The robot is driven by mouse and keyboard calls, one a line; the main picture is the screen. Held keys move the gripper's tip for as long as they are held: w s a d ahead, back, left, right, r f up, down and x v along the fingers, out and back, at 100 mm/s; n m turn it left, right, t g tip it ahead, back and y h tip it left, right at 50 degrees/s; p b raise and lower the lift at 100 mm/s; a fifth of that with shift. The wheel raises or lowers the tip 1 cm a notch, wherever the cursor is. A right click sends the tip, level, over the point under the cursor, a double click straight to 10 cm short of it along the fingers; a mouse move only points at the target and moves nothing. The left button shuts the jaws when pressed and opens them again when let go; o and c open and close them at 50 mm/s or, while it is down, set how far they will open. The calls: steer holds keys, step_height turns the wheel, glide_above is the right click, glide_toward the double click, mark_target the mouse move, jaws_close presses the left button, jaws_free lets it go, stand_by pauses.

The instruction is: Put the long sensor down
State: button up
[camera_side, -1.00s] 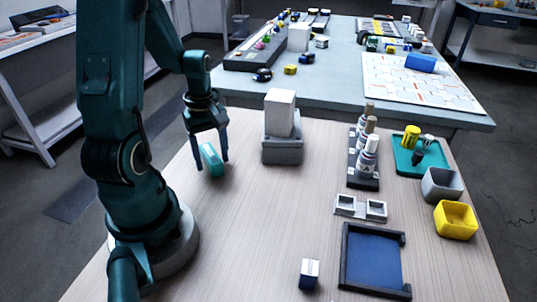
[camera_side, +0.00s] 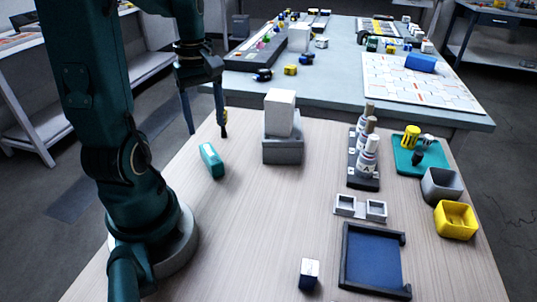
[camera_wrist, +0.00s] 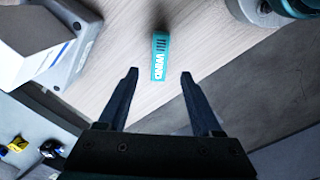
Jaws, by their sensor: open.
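The long sensor, a teal oblong block (camera_side: 211,160), lies on the wooden table left of the grey stand. In the wrist view its teal face with white lettering (camera_wrist: 159,58) points up, just beyond the fingertips and between their lines. My gripper (camera_side: 207,131) is above and behind the block, clear of it. Its two fingers are spread with nothing between them, as the wrist view also shows (camera_wrist: 158,74).
A white box (camera_side: 280,111) sits in a grey stand (camera_side: 283,151) close to the right of my gripper. Bottles in a black rack (camera_side: 363,181), a blue-floored tray (camera_side: 373,262) and a small box (camera_side: 309,273) stand farther right. The table's middle is clear.

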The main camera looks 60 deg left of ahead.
steer(key=d+r+m+t, duration=0.2)
steer(key=d+m, duration=0.7)
steer(key=d+r+m+t, duration=0.3)
steer(key=d+m, duration=0.6)
steer(key=shift+s+d+t, duration=0.2)
steer(key=shift+s+t, duration=0.05)
steer(key=shift+t, duration=0.05)
